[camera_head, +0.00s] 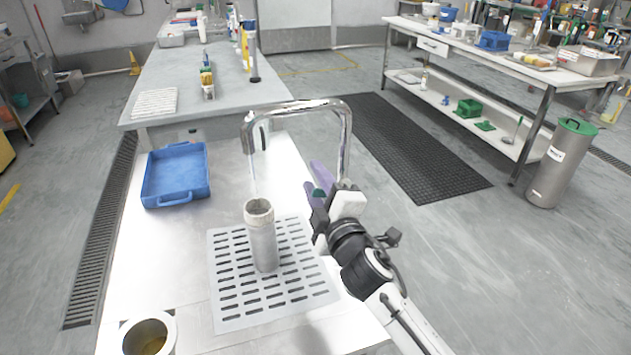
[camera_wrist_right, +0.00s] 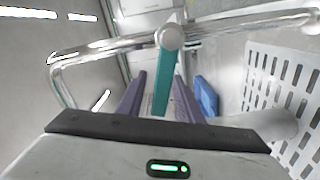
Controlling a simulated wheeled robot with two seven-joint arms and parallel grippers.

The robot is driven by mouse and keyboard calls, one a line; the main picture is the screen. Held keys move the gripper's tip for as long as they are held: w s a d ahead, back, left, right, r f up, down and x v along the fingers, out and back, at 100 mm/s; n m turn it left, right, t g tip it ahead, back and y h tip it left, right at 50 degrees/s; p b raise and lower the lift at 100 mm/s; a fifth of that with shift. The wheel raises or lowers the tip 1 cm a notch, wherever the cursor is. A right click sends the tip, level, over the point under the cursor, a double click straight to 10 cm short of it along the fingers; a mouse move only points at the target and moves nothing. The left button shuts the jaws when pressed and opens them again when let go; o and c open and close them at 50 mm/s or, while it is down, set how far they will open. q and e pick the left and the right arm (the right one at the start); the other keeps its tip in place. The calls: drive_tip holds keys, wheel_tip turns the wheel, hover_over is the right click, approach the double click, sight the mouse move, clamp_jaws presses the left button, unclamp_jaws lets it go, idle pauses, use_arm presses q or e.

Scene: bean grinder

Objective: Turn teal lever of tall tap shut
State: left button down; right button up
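The tall chrome tap (camera_head: 300,106) stands at the right edge of the steel counter, its spout bent over to the left. A thin stream (camera_head: 253,178) appears to fall from the spout toward a grey cylindrical container (camera_head: 262,240) upright on the slotted tray. My right gripper (camera_head: 316,180) is at the tap's upright, with purple fingers. In the right wrist view the teal lever (camera_wrist_right: 163,80) hangs from a round chrome hub between the two fingers (camera_wrist_right: 160,92). A gap shows left of the lever; contact with the right finger is unclear. My left gripper is out of view.
The slotted drain tray (camera_head: 232,313) lies under the spout. A blue tray (camera_head: 176,177) sits farther left on the counter and a round metal-rimmed vessel (camera_head: 128,325) is at the near left.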

clamp_jaws()
drive_tip(key=shift+r, duration=0.1)
drive_tip(key=shift+w+d+r+m+p, duration=0.1)
drive_tip(key=shift+d+r+m+p, duration=0.35)
drive_tip(key=shift+m+p, duration=0.55)
drive_tip(key=shift+w+d+r+m+p, duration=0.15)
drive_tip(key=shift+d+r+m+p, duration=0.3)
drive_tip(key=shift+m, duration=0.95)
drive_tip(key=shift+w+d+r+m+p, duration=0.1)
drive_tip(key=shift+d+r+m+p, duration=0.1)
drive_tip(key=shift+r+m+p, duration=0.65)
drive_tip(key=shift+f+m, duration=0.25)
drive_tip(key=shift+m, duration=0.1)
unclamp_jaws()
drive_tip(key=shift+r, duration=0.1)
